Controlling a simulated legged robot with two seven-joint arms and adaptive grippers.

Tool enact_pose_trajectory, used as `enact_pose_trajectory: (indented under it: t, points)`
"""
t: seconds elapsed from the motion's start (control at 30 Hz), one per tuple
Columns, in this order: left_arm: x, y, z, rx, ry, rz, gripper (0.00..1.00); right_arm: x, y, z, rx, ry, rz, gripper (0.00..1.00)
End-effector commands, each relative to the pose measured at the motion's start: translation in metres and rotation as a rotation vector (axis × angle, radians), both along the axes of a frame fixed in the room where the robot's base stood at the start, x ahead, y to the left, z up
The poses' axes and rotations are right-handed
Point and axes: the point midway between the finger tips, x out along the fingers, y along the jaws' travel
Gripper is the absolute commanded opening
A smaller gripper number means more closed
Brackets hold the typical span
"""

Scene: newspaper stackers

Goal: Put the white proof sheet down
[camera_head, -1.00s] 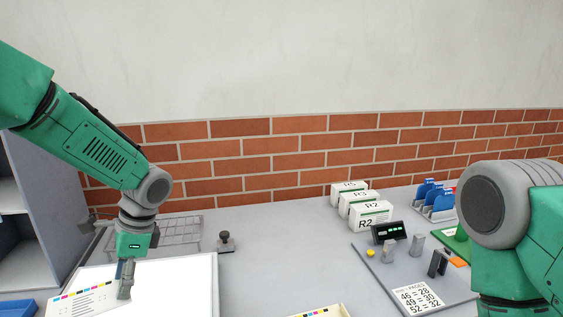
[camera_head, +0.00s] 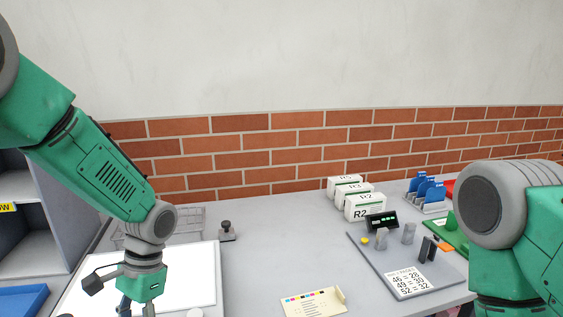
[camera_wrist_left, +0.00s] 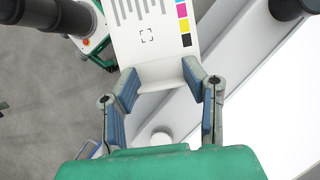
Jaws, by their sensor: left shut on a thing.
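In the head view my left gripper (camera_head: 138,306) is at the bottom left, over the near part of the bright light table (camera_head: 190,265); the held sheet is not visible there. In the wrist view grey floor shows left of the sheet and the bright panel right of it. My right gripper is out of view.
A cream card (camera_head: 313,302) with a colour strip lies on the grey table, right of the light table. A dark-knobbed stamp (camera_head: 227,232) stands behind it.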

Motion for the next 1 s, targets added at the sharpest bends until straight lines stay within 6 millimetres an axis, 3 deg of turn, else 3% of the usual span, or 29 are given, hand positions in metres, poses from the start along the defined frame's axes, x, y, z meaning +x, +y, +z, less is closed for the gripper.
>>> enact_pose_trajectory:
  t: [0.37,1.0]
  points:
    - [-0.057,-0.034,-0.027,0.001,0.004,0.489,0.19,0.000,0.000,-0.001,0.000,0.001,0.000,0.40]
    - [-0.054,-0.033,-0.124,0.000,0.000,0.469,0.19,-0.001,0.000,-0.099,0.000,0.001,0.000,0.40]
